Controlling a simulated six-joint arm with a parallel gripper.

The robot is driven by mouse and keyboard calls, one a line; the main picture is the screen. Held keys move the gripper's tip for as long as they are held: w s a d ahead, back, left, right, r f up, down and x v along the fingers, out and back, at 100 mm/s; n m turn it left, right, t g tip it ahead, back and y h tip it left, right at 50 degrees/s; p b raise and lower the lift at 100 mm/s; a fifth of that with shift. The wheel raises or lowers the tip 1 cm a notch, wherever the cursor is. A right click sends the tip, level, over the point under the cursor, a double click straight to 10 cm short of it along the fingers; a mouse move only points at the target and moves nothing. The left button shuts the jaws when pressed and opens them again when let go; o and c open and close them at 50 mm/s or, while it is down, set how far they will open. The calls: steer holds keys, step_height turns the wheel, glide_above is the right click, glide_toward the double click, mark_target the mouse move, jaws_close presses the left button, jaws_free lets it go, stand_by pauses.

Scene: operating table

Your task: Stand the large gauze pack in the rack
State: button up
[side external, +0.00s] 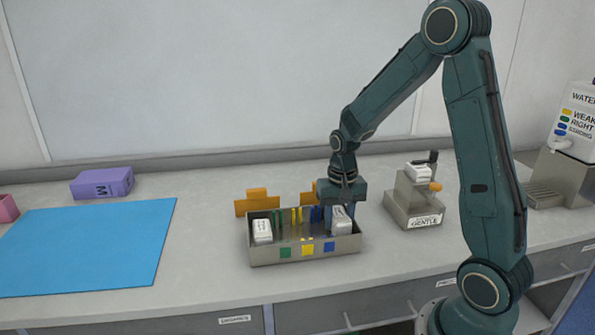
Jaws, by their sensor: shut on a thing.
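The rack (268,253) is a grey metal tray with green, yellow and blue squares on its front and coloured dividers inside. My gripper (341,207) points down over the rack's right end and is shut on a white gauze pack (342,223). That pack is at the right compartment, by the blue square, slightly tilted, with its lower part hidden by the front wall. I cannot tell whether it touches the rack floor. Another white pack (262,231) stands in the rack's left end, by the green square. Printing on the packs is too small to read.
A grey device labelled GENTLE (413,208) stands close right of the rack. Orange blocks (257,203) are behind the rack. A purple box (102,184) and a blue mat (90,247) lie left. A water dispenser (568,150) is far right. The counter between mat and rack is clear.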

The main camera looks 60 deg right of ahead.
steer(key=shift+s+f, duration=0.1)
steer(key=shift+f, duration=0.25)
steer(key=o, duration=1)
steer(key=shift+o, duration=0.3)
steer(key=shift+s, duration=0.1)
steer(key=shift+d+r, duration=0.1)
step_height(320, 180, up, 14)
steer(key=shift+w+a+r, duration=0.15)
steer(key=shift+w+a, duration=0.1)
steer(key=s+a+r+n+t, duration=0.2)
steer(key=s+a+n, duration=0.2)
steer(key=s+a, duration=0.2)
steer(key=s+a+r+n+t, duration=0.2)
steer(key=s+a+n+t, duration=0.1)
steer(key=s+a+n, duration=0.2)
steer(key=s+a, duration=0.2)
steer(key=s, duration=0.2)
steer(key=shift+s+a+r+t, duration=0.15)
steer(key=shift+a+r+t, duration=0.05)
steer(key=shift+r+t, duration=0.1)
